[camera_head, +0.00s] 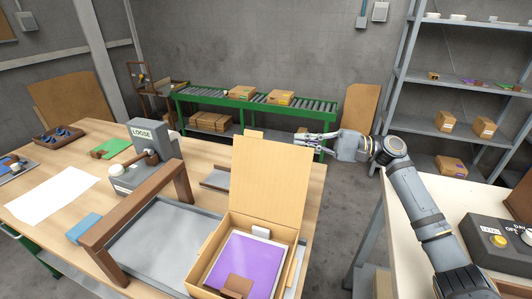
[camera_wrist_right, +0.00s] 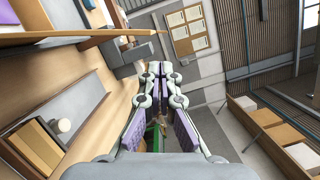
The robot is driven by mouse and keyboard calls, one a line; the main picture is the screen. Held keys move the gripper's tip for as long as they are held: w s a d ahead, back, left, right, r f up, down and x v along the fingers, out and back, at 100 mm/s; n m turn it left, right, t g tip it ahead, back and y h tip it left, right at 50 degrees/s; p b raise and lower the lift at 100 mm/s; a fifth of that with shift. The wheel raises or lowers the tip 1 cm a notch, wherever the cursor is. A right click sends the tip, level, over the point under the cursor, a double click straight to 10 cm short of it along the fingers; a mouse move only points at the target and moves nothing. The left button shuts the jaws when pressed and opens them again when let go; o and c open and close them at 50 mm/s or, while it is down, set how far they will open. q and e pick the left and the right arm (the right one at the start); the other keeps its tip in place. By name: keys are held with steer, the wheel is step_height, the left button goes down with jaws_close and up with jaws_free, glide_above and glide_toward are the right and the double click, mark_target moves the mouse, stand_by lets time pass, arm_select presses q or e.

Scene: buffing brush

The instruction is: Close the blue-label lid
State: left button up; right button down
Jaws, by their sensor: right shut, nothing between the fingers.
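An open cardboard box (camera_head: 210,262) stands at the front centre of the workbench. Its lid (camera_head: 270,180) stands up, tilted slightly back, from the box's far side. I see no blue label on the lid face turned to me. A purple panel (camera_head: 245,262), a brown block (camera_head: 237,285) and a small white piece (camera_head: 261,232) lie inside. My right gripper (camera_head: 298,139) is shut and empty, level with the upper right edge of the lid; whether it touches the lid is unclear. Its fingers (camera_wrist_right: 155,68) also show in the right wrist view. My left gripper is out of view.
A grey tray (camera_head: 150,250) with a brown wooden frame (camera_head: 130,220) lies left of the box. A grey device marked LOOSE (camera_head: 146,150) stands behind it. A white table with a control box (camera_head: 502,243) is at right. A gap of floor separates the two tables.

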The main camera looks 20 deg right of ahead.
steer(key=f+p+x, duration=0.1)
steer(key=p+x, duration=0.1)
steer(key=x, duration=0.8)
steer(key=shift+r+p, duration=0.35)
steer(key=shift+r, duration=0.1)
steer(key=shift+s, duration=0.1)
